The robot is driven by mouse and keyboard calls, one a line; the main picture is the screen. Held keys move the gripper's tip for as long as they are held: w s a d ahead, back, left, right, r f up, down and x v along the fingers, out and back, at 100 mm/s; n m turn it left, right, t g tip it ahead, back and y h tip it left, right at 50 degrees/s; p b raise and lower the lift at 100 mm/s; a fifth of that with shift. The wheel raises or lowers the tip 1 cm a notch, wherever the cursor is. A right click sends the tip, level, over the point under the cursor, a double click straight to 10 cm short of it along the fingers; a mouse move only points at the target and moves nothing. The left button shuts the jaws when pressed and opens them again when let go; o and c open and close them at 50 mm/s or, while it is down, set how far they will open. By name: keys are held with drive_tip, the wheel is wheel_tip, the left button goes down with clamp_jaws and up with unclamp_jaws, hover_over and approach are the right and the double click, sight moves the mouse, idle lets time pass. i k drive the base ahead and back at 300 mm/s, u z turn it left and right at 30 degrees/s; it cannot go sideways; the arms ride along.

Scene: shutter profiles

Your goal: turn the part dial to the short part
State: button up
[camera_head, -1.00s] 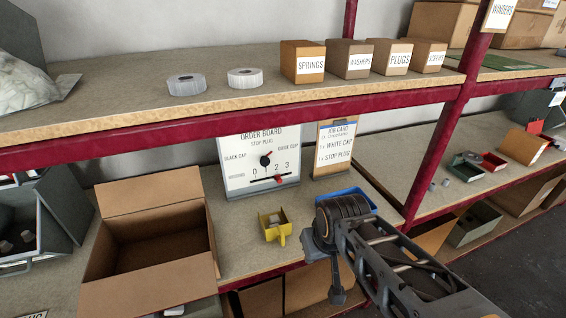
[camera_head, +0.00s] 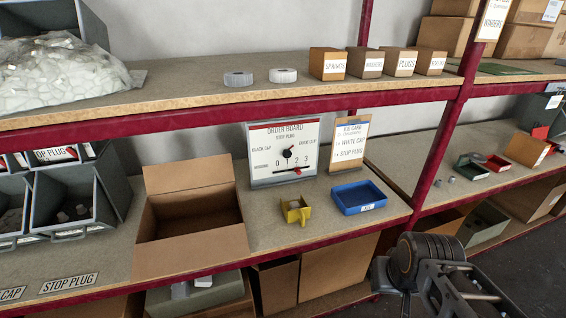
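The order board (camera_head: 283,166) stands upright at the back of the lower shelf. Its black round part dial (camera_head: 287,153) sits mid-board, among the labels STOP PLUG, BLACK CAP, GUIDE CLIP and HOUSING. Its pointer is too small to read surely. Below it is a number scale with a red marker (camera_head: 297,171) near 2 to 3. The job card (camera_head: 349,145) to the right lists one white cap and one stop plug. My gripper (camera_head: 384,276) is at the bottom right, low and well away from the board; its fingers cannot be made out.
A blue tray (camera_head: 358,210) and a yellow bin (camera_head: 296,220) with a small part stand before the board. An open cardboard box (camera_head: 190,252) is to their left, grey bins (camera_head: 76,199) further left. The upper shelf (camera_head: 200,118) overhangs. A red post (camera_head: 432,178) stands right.

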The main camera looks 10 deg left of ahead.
sight(287, 154)
drive_tip(key=u, duration=0.9)
drive_tip(key=i, duration=0.95)
drive_tip(key=z, duration=0.05)
